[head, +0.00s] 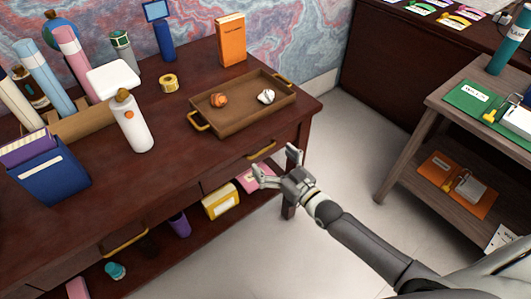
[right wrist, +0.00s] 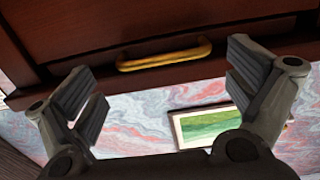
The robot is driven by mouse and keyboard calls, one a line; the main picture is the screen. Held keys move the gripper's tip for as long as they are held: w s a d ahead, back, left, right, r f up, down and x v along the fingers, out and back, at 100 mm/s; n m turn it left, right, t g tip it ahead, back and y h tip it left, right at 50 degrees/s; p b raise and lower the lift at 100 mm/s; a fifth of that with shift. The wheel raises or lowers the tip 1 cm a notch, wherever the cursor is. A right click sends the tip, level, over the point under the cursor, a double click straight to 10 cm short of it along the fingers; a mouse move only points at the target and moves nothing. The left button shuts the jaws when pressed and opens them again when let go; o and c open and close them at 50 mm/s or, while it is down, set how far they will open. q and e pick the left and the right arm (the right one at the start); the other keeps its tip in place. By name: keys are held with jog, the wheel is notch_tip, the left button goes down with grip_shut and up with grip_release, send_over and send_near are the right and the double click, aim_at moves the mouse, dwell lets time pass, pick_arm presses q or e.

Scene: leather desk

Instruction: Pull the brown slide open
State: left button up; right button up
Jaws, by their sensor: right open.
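The brown slide is a dark brown drawer front (head: 232,169) under the top of the desk (head: 190,135), on its right half. It looks flush with the desk front. Its brass handle (head: 262,150) shows in the head view, and the handle (right wrist: 165,55) also shows in the right wrist view, level across the drawer front (right wrist: 100,28). My right gripper (head: 276,163) is open and empty just in front of the handle. In the right wrist view its fingers (right wrist: 162,84) stand on either side of the handle, apart from it. My left gripper is not in view.
A second brass handle (head: 125,240) is on the left drawer. A brown tray (head: 245,117) stands on the desk. A yellow box (head: 220,201) sits on the low shelf beneath. A grey-brown side table (head: 440,103) stands at right, with clear floor between.

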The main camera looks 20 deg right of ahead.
jog(key=x, duration=0.3)
jog(key=shift+w+a, duration=0.1)
